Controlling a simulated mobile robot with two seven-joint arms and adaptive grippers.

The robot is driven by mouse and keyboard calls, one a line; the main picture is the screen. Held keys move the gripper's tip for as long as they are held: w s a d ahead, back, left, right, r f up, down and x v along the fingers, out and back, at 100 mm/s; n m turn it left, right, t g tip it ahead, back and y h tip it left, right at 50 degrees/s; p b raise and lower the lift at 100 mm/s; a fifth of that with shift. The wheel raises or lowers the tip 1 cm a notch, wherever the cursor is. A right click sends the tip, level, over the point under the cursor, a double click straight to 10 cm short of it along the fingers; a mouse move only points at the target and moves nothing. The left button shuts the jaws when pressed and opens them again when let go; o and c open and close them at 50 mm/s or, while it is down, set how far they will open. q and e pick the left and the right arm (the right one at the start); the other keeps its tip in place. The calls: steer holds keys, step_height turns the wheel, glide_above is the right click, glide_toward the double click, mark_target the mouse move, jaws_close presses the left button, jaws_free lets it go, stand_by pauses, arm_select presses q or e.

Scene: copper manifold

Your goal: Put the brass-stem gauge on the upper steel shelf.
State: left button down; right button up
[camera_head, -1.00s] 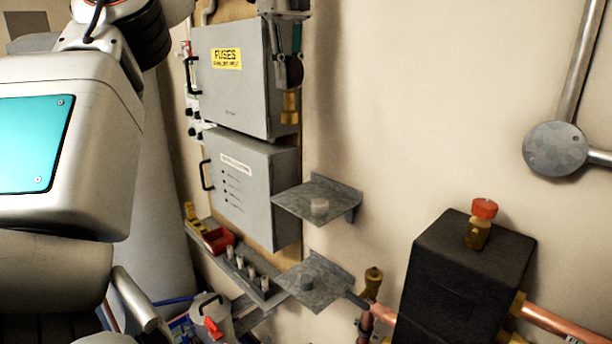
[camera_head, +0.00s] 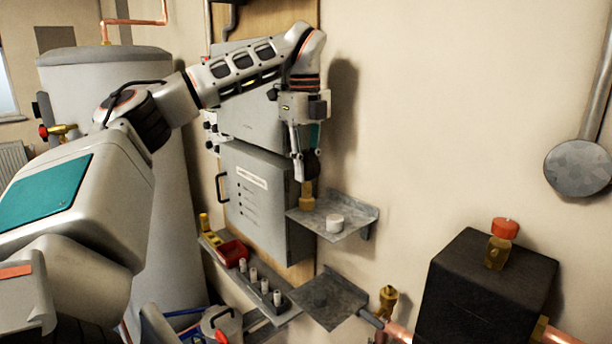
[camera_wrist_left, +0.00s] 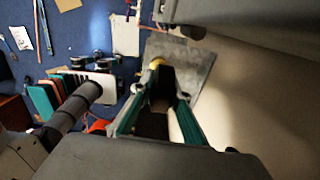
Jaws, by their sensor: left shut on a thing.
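My left gripper (camera_head: 304,166) is shut on the brass-stem gauge (camera_head: 312,164) and points down. The gauge's dark body is between the fingers and its brass stem (camera_head: 307,196) hangs below them. The stem's lower end overlaps the left part of the upper steel shelf (camera_head: 352,230); I cannot tell whether it touches. In the left wrist view the dark gauge (camera_wrist_left: 161,82) sits between the fingers, with the brass tip (camera_wrist_left: 156,63) in front of the shelf plate (camera_wrist_left: 192,67). My right gripper is not in view.
A short white cylinder (camera_head: 334,223) stands on the upper shelf, right of the stem. Grey cabinets (camera_head: 262,205) stand close on the left. A black box (camera_head: 487,285) with a red-capped brass valve (camera_head: 502,243) is at right.

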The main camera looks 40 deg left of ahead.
arm_select(q)
steer(key=shift+f, duration=0.9)
steer(key=shift+f, duration=0.1)
steer(key=c, duration=1.9)
jaws_free()
steer(key=r, duration=1.2)
steer(key=shift+s+r, duration=0.1)
steer(key=shift+s, duration=0.1)
